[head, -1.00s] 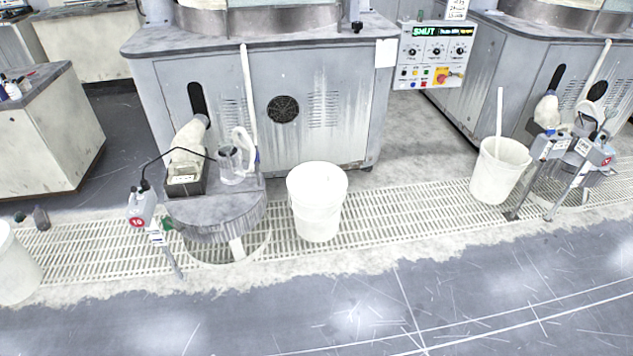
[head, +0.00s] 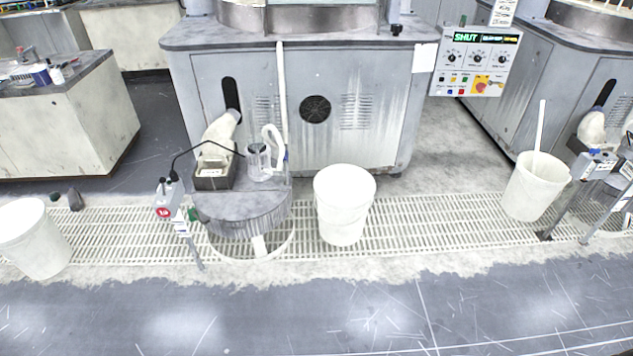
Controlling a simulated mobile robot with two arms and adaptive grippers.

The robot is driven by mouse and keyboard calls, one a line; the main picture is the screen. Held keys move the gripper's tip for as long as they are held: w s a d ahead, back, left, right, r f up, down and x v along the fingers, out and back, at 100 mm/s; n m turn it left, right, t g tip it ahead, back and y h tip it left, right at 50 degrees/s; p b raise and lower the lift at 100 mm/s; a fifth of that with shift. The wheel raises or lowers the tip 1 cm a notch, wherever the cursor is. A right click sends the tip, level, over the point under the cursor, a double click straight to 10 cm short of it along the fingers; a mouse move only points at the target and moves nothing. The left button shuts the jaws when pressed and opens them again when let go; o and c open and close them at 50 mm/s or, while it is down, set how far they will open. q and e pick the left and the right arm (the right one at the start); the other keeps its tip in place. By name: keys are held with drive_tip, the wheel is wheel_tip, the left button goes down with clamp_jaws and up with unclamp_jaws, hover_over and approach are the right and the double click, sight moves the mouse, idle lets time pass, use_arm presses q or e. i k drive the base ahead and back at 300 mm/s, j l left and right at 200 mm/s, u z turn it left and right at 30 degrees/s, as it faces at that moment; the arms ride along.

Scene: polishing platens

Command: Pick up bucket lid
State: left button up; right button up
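A white bucket (head: 343,212) stands upright on the floor grating in the middle of the head view, in front of the grey polishing machine. Its top is covered by a flat white surface that looks like a lid (head: 344,182). Another white bucket (head: 35,242) stands at the far left; its top also looks pale and flat, but I cannot tell whether it is lidded. A third white bucket (head: 533,190) at the right has a stick standing up out of it. Neither of my grippers shows in this view.
A small round stand (head: 241,212) with a clear jug (head: 259,163) and a dark box (head: 213,178) is left of the middle bucket. The grey machine (head: 315,140) blocks the back. The front floor (head: 300,320) is clear.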

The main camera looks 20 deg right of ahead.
sight(339, 185)
drive_tip(key=i+l+u, duration=0.15)
drive_tip(key=l, duration=0.2)
drive_tip(key=i+l+u, duration=0.15)
drive_tip(key=l, duration=0.2)
drive_tip(key=i+l+u, duration=0.1)
drive_tip(key=l, duration=0.25)
drive_tip(key=i+l+u, duration=0.15)
drive_tip(key=l, duration=0.25)
drive_tip(key=i+l+u, duration=0.15)
drive_tip(key=l, duration=0.3)
drive_tip(key=i, duration=0.05)
